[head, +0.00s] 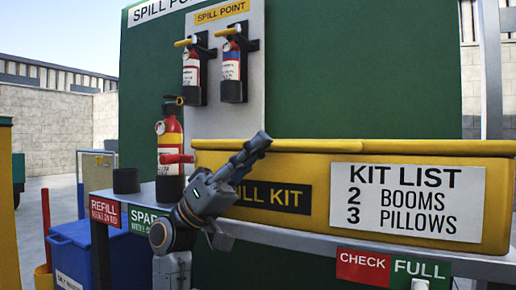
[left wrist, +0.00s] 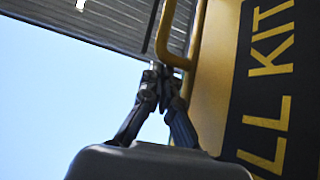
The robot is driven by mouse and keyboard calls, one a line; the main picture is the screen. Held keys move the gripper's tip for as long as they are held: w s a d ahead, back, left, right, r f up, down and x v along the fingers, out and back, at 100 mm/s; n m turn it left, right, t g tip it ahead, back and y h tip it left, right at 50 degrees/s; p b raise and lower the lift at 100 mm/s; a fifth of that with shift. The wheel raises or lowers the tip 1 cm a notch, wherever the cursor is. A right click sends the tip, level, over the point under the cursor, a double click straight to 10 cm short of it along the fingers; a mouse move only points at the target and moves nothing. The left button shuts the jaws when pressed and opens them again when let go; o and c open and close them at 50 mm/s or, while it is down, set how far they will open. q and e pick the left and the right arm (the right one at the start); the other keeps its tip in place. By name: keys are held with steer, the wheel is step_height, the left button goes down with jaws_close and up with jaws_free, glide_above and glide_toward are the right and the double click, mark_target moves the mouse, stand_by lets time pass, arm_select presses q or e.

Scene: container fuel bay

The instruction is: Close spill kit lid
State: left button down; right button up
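The yellow spill kit box (head: 318,190) sits on the grey shelf in the head view, with a "SPILL KIT" label and a "KIT LIST" sign on its front. A yellow rim or lid edge (head: 400,147) runs level along its top; I cannot tell if there is a gap below it. My left gripper (head: 262,143) is at this top edge, left of the sign. In the left wrist view, its fingers (left wrist: 162,85) come together just short of a bent yellow bar (left wrist: 166,40), beside the yellow front. Nothing visible is held between them. My right gripper is out of view.
A fire extinguisher (head: 170,150) and a black cylinder (head: 126,180) stand left of the box. Two smaller extinguishers (head: 191,70) hang on the board (head: 350,70) behind. A blue bin (head: 75,250) stands at lower left. The grey shelf (head: 300,240) runs below the box.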

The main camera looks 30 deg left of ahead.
arm_select(q)
steer(key=shift+w+d+f, duration=0.1)
steer(key=shift+d+f, duration=0.15)
steer(key=shift+f, duration=0.2)
steer(key=shift+g, duration=0.3)
steer(key=v, duration=1.2)
steer(key=shift+a, duration=0.25)
